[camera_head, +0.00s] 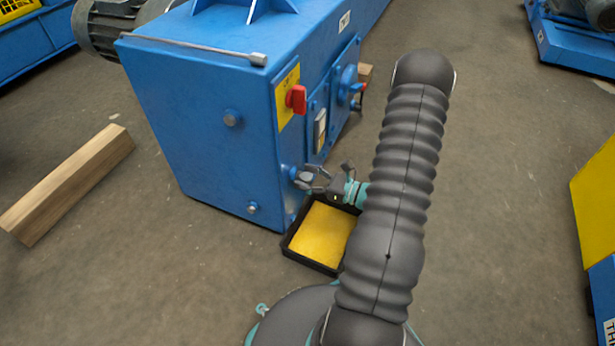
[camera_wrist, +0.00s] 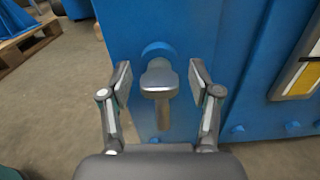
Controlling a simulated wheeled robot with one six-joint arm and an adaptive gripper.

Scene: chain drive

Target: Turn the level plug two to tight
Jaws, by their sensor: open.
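My gripper (camera_head: 303,179) is at the lower front of the blue housing (camera_head: 185,100), by its right edge. In the wrist view my gripper (camera_wrist: 160,85) is open, with one finger on each side of a grey metal plug (camera_wrist: 158,80). The plug has a rounded head and a bar hanging down from it, and sits on a round blue boss. Small gaps show between the fingers and the plug. In the head view this plug is mostly hidden by the gripper. Other bolt-like plugs show higher on the housing (camera_head: 232,118) and low down (camera_head: 252,208). No number is readable on any plug.
A black tray (camera_head: 318,266) with a yellow inside stands on the floor below my gripper. A red switch handle (camera_head: 296,98) juts from the housing above. A metal rod (camera_head: 195,47) lies on its top. A wooden beam (camera_head: 70,183) lies left.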

